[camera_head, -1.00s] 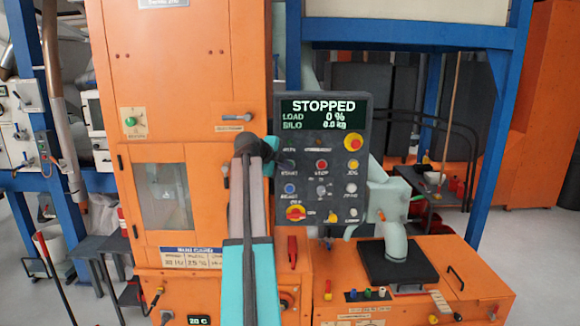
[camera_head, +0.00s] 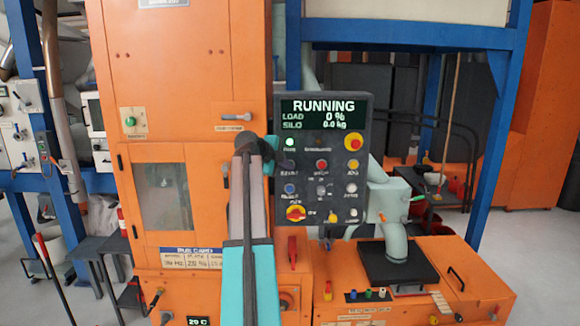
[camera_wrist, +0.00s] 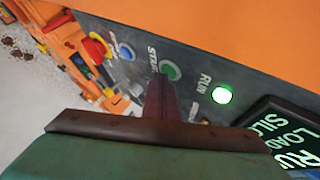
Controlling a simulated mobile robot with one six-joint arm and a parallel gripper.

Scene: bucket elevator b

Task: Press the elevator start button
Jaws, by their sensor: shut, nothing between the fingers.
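The dark control panel (camera_head: 377,190) stands upright at the centre of the head view. Its screen (camera_head: 324,112) reads RUNNING, load 0 %, silo 0.0 kg. A green run lamp (camera_head: 290,143) is lit below the screen; it also glows in the wrist view (camera_wrist: 221,95). The green start button (camera_wrist: 170,70) shows in the wrist view beside its START label. My gripper (camera_wrist: 160,84) is shut and empty, its tip right at this button's edge in the picture. I cannot tell whether it touches. In the head view my gripper (camera_head: 271,148) is at the panel's left edge.
The orange cabinet (camera_head: 190,90) rises at left. An orange base unit (camera_head: 460,262) stands lower right.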

